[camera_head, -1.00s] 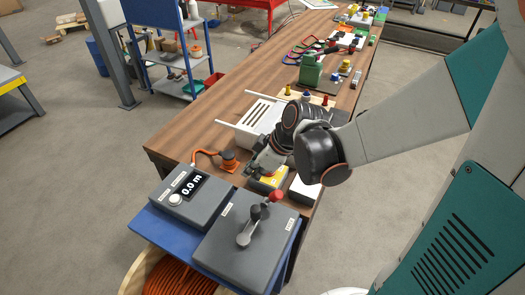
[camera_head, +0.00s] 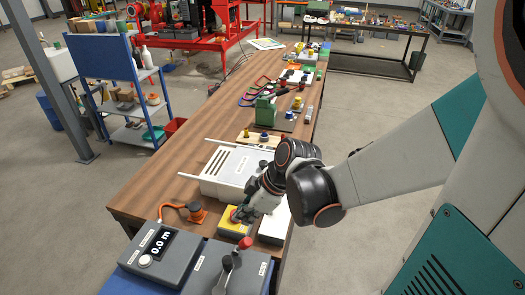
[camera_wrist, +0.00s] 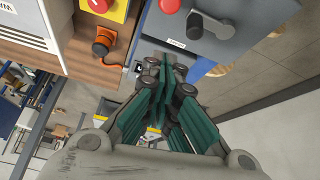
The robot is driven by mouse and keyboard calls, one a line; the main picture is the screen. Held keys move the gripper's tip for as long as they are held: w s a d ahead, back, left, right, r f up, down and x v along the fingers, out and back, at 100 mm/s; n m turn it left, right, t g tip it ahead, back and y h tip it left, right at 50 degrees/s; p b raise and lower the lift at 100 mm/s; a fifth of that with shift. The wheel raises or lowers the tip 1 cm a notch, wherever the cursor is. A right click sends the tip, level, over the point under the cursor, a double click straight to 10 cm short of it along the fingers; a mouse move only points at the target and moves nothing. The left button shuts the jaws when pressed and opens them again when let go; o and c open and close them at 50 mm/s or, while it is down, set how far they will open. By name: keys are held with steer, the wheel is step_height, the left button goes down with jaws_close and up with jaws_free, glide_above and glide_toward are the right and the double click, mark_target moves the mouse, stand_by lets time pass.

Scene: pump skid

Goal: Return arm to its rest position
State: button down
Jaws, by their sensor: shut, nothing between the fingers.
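My arm reaches in from the right in the head view, bent low over the wooden bench (camera_head: 190,165). My gripper (camera_head: 240,213) points down and left beside a yellow box (camera_head: 232,226) and partly hides it. Whether it touches the box cannot be told. In the wrist view my gripper (camera_wrist: 165,65) has its teal fingers together with nothing between them. The yellow box with a red button (camera_wrist: 100,5) shows at the top of that view.
A grey display box (camera_head: 160,255) and a grey lever box (camera_head: 205,270) stand at the near end. An orange connector (camera_head: 196,213) with a cable lies left of my gripper. A white slotted case (camera_head: 228,175) is just behind. Open floor (camera_head: 350,260) lies right of the bench.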

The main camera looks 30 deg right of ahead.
steer(key=shift+s+a, duration=0.1)
steer(key=shift+s, duration=0.1)
steer(key=s+d+r+m+t+h+b, duration=0.1)
steer(key=s+r+m+t+h+b, duration=0.2)
steer(key=r+m, duration=0.4)
steer(key=s+m+h+b, duration=0.1)
steer(key=s+m+b, duration=0.1)
steer(key=m, duration=0.1)
steer(key=shift+s+m+t+h+b, duration=0.2)
steer(key=shift+m+t+h+b, duration=0.1)
steer(key=shift+m+b, duration=0.1)
